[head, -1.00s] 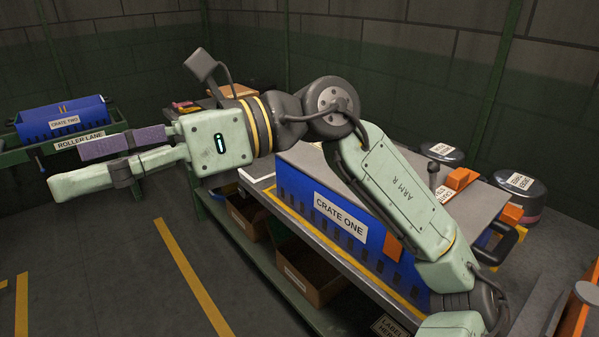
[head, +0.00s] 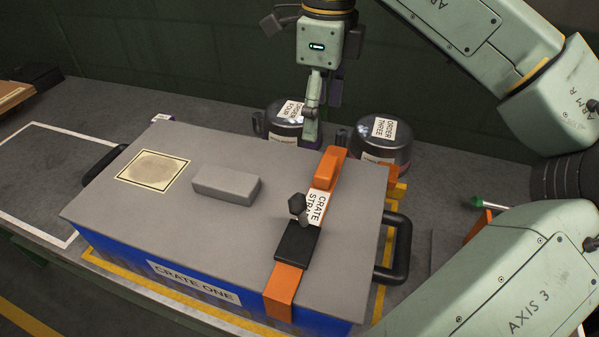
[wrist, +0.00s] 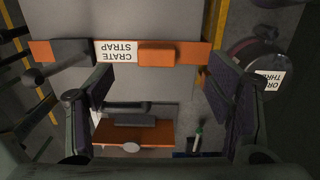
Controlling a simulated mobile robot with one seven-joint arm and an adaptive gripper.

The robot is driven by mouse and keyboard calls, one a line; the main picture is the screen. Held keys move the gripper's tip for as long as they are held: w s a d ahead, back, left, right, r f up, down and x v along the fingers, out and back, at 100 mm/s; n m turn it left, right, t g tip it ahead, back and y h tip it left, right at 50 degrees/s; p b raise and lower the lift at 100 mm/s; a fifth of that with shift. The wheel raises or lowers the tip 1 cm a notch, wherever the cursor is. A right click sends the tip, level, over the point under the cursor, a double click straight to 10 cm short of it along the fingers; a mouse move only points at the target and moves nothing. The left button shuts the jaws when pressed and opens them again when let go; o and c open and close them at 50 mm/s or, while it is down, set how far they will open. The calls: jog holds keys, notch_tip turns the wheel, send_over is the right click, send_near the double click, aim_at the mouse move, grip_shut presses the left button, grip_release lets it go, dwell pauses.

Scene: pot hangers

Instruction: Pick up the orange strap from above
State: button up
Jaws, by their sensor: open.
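The orange strap (head: 281,283) lies across the right end of the grey lid of crate one (head: 240,294). It has a black buckle with a knob (head: 297,240), a white "CRATE STRAP" label and a raised orange block (head: 325,168) near its far end. My gripper (head: 322,115) is open and empty, pointing down above the strap's far end. In the wrist view the strap (wrist: 170,54) runs across the upper part, with the block roughly centred between the two open fingers (wrist: 155,85). The strap shows just beyond the fingertips; the exact gap cannot be told.
Two dark pots, order four (head: 285,125) and order three (head: 382,143), stand close behind the crate, near my gripper. A grey block (head: 226,186) sits on the lid. A black handle (head: 397,250) sticks out at the crate's right.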

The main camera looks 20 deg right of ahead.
jog(key=d, duration=0.1)
jog(key=b, duration=0.5)
send_over(322, 165)
jog(key=f, duration=0.5)
jog(key=shift+w+d+f, duration=0.25)
jog(key=shift+w+f, duration=0.05)
jog(key=shift+w, duration=0.05)
jog(key=f+b, duration=0.2)
jog(key=f, duration=0.1)
jog(key=f+b, duration=0.1)
jog(key=f, duration=0.1)
jog(key=shift+s+a+b, duration=0.2)
jog(key=shift+s+b, duration=0.1)
jog(key=shift+b, duration=0.1)
jog(key=shift+c, duration=0.2)
jog(key=c, duration=1.2)
